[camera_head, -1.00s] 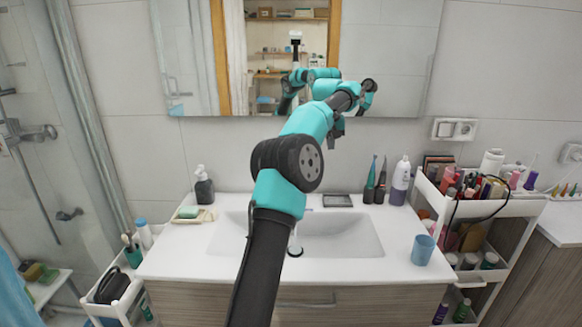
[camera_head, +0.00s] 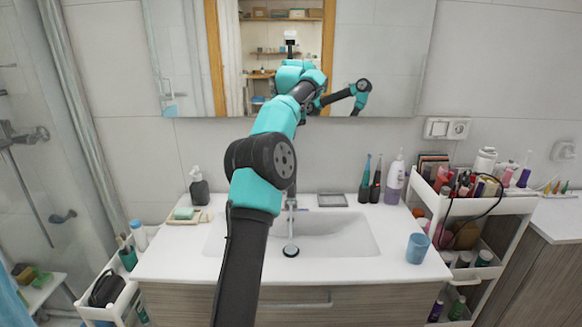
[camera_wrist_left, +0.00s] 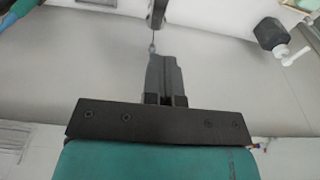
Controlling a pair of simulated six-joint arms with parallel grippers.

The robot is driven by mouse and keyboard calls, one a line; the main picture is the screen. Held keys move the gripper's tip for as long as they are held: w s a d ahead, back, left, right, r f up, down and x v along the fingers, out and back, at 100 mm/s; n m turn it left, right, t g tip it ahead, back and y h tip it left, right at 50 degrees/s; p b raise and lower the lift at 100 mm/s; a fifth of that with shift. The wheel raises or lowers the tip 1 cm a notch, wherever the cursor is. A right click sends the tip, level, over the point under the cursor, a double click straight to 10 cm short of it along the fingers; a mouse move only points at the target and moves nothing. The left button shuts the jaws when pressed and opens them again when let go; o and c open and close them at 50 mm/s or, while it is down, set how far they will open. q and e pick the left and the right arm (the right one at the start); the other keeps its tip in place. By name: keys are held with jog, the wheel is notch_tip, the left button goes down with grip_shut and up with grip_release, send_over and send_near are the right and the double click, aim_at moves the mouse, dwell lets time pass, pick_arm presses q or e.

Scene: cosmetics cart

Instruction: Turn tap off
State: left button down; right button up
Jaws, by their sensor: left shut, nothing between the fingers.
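The metal tap (camera_head: 291,204) stands at the back of the white sink (camera_head: 345,240), partly behind my left arm. A pale vertical strip runs below it towards the dark drain (camera_head: 291,251); I cannot tell whether it is water or spout. In the left wrist view my left gripper (camera_wrist_left: 163,60) is shut and empty. The tap (camera_wrist_left: 157,14) shows just beyond its fingertips, with a thin lever-like piece close to them; I cannot tell whether they touch. In the head view my left gripper is hidden by the arm. My right gripper is not in view.
The soap dispenser (camera_head: 198,187) and soap dish (camera_head: 184,215) stand left of the sink. Toothbrushes (camera_head: 370,182), a lilac bottle (camera_head: 394,182) and a blue cup (camera_head: 420,248) stand right. A loaded cart (camera_head: 505,235) is farther right. The mirror (camera_head: 385,60) is behind.

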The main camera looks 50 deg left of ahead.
pick_arm(q)
notch_tip(320, 180, down, 10)
jog(key=shift+a+f, duration=0.1)
jog(key=shift+f, duration=0.15)
jog(key=shift+s+d+f, duration=0.1)
jog(key=shift+d+f, duration=0.15)
jog(key=shift+f, duration=0.6)
